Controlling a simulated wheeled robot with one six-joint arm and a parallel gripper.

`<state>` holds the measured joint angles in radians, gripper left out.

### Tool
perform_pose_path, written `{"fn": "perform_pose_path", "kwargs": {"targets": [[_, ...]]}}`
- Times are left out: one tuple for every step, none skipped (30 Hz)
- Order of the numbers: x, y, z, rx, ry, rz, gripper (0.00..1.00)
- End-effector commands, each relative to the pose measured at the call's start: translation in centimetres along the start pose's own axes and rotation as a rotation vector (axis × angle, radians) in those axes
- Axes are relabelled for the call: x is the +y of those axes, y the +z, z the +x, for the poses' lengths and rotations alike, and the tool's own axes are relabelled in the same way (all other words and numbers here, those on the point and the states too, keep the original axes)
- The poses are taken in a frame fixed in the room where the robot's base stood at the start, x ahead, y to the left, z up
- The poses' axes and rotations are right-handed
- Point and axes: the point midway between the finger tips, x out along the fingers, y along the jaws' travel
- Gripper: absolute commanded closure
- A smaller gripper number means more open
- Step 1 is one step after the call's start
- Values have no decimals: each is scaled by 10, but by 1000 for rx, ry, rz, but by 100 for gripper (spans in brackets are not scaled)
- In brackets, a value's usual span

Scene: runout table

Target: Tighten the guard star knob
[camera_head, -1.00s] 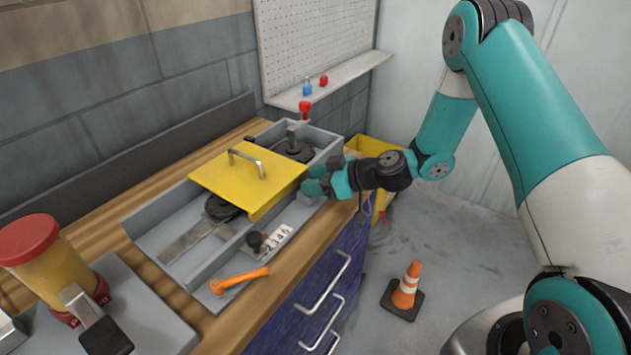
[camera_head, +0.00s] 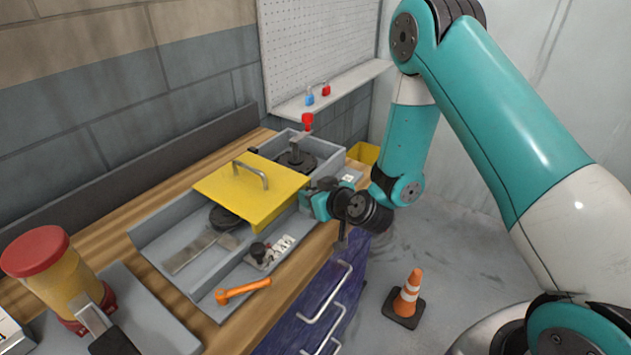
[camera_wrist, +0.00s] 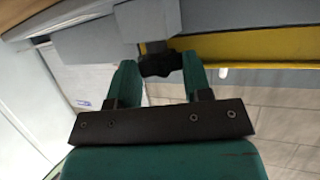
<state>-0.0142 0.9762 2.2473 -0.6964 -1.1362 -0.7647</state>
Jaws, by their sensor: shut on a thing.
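The guard star knob (camera_wrist: 160,63) is black and lobed and shows in the wrist view at the edge of the yellow guard (camera_wrist: 250,50). My gripper (camera_wrist: 157,75) has one finger on each side of the knob and is shut on it. In the head view my gripper (camera_head: 312,204) is at the right end of the yellow guard (camera_head: 250,190), and the knob is hidden behind it. The guard is a yellow cover with a metal handle, lying across the grey machine trough (camera_head: 190,281).
An orange lever (camera_head: 243,291) and a black knob beside a number plate (camera_head: 283,246) sit along the trough's front. A red-capped yellow cylinder (camera_head: 60,270) stands at the left. A traffic cone (camera_head: 408,294) stands on the floor. A shelf (camera_head: 335,88) holds padlocks.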

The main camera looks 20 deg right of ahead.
Motion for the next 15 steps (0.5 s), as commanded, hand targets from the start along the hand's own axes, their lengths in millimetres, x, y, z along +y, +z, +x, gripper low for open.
{"fn": "perform_pose_path", "kwargs": {"targets": [[1,-7,-3,-3,15,2,79],[1,-6,-3,-2,23,5,79],[1,-6,-3,-2,31,8,79],[1,-5,-3,-1,38,10,79],[1,-5,-3,1,43,13,78],[1,-5,-3,3,50,14,78],[1,-4,-3,5,54,17,78],[1,-4,-3,6,57,17,78],[0,-3,-3,8,62,18,79],[0,-3,-3,9,64,19,79],[0,-3,-3,10,66,20,78],[0,-3,-3,12,68,21,78],[0,-2,-3,14,70,21,78],[0,-2,-3,15,71,22,78],[0,-2,-3,16,73,22,78]]}}
